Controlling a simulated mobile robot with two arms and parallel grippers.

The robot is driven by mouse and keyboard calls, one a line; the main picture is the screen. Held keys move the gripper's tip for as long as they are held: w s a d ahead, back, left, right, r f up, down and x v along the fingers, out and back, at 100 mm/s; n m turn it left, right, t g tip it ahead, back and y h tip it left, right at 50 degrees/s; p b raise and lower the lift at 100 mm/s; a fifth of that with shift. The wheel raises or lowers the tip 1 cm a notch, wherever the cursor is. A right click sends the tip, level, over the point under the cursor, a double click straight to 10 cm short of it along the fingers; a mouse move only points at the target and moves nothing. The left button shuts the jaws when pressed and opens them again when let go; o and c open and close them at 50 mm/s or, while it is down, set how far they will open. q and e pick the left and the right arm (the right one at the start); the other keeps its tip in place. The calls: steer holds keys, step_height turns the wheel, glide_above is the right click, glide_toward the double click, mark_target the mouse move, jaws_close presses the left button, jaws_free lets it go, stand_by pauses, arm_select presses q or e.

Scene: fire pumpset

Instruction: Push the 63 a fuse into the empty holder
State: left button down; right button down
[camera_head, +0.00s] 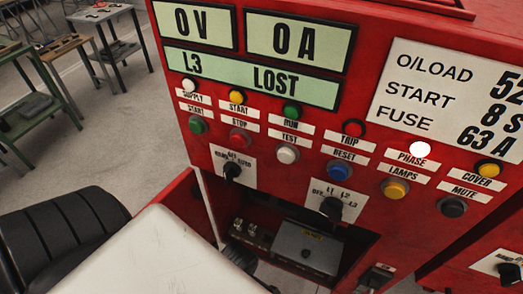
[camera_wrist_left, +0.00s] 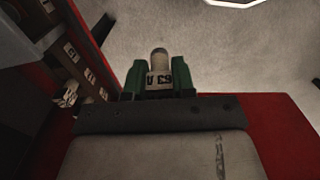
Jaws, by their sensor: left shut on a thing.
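My left gripper (camera_wrist_left: 157,72) is shut on the 63 A fuse (camera_wrist_left: 158,82) in the left wrist view. The fuse is a pale cylinder with a dull metal cap, and its printed label appears upside down between the green fingers. A row of fuse holders (camera_wrist_left: 70,52) with small white labels runs along the left of that view. The held fuse is to the right of this row, apparently apart from it. I cannot tell clearly which holder is empty. In the head view, my pale left arm covers the lower left, and the fuse cannot be made out. My right gripper is not in view.
The red panel (camera_head: 262,118) carries buttons, lamps and displays reading 0 V, 0 A and L3 LOST. Below is a dark opening with a grey box (camera_head: 308,250). Rotary knobs (camera_head: 334,208) stick out above it. Green workbenches (camera_head: 40,110) stand far left.

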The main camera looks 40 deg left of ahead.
arm_select(q)
steer(key=shift+s+a+f+n, duration=0.3)
steer(key=shift+s+f+n, duration=0.1)
steer(key=shift+s, duration=0.05)
steer(key=shift+f, duration=0.1)
steer(key=w+a, duration=0.1)
steer(key=w, duration=1)
steer(key=w+a, duration=0.1)
steer(key=w, duration=0.5)
steer(key=shift+a+p, duration=0.35)
steer(key=f, duration=0.2)
steer(key=shift+w+a+f, duration=0.1)
steer(key=shift+w+f, duration=0.2)
steer(key=shift+w, duration=0.05)
steer(key=shift+f, duration=0.45)
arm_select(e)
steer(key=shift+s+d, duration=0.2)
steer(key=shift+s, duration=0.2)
arm_select(q)
steer(key=shift+b, duration=0.3)
steer(key=shift+f, duration=0.2)
steer(key=c, duration=0.9)
jaws_free()
steer(key=shift+c, duration=0.2)
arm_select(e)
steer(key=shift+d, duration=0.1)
